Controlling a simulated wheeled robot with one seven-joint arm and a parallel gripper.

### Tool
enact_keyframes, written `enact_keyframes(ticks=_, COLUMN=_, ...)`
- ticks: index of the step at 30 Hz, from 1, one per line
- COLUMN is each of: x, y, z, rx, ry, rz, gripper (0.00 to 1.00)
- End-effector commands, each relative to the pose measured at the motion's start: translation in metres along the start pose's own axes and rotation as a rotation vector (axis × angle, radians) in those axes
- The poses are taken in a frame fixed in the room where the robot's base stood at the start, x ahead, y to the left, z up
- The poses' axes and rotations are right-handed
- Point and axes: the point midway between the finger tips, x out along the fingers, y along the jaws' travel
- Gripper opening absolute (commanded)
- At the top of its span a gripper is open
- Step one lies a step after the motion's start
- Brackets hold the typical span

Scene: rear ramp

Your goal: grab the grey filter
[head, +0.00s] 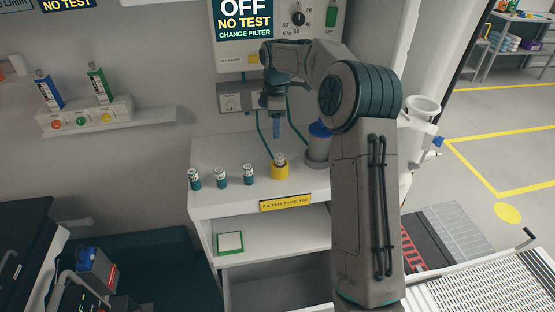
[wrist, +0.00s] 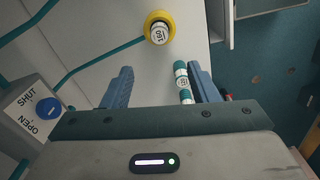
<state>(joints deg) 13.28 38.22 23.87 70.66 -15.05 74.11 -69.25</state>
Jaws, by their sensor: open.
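My gripper (head: 277,128) hangs over the white counter (head: 225,150), fingers pointing down, open and empty. In the wrist view its two blue fingers (wrist: 159,70) stand wide apart. A small filter with a pale grey-white top (head: 280,159) sits upright in a yellow ring holder (head: 280,171); its top, marked 160, shows in the wrist view (wrist: 158,34), beyond the fingertips. Three teal-and-white cylinders (head: 221,177) stand in a row left of the holder. I cannot tell for sure which is the grey filter.
A grey canister with a blue lid (head: 318,148) stands right of the yellow holder. Teal tubes (head: 264,135) run down the wall behind my gripper.

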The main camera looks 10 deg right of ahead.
Motion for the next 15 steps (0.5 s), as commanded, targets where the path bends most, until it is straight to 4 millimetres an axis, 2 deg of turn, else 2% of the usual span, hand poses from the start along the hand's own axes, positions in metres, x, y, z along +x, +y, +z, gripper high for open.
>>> enact_keyframes(ticks=9, x=0.06, y=0.001, z=0.01, rx=0.015, ry=-0.001, rz=-0.004, gripper=0.54)
enact_keyframes(ticks=15, x=0.078, y=0.001, z=0.007, rx=0.012, ry=0.0, rz=0.0, gripper=0.54)
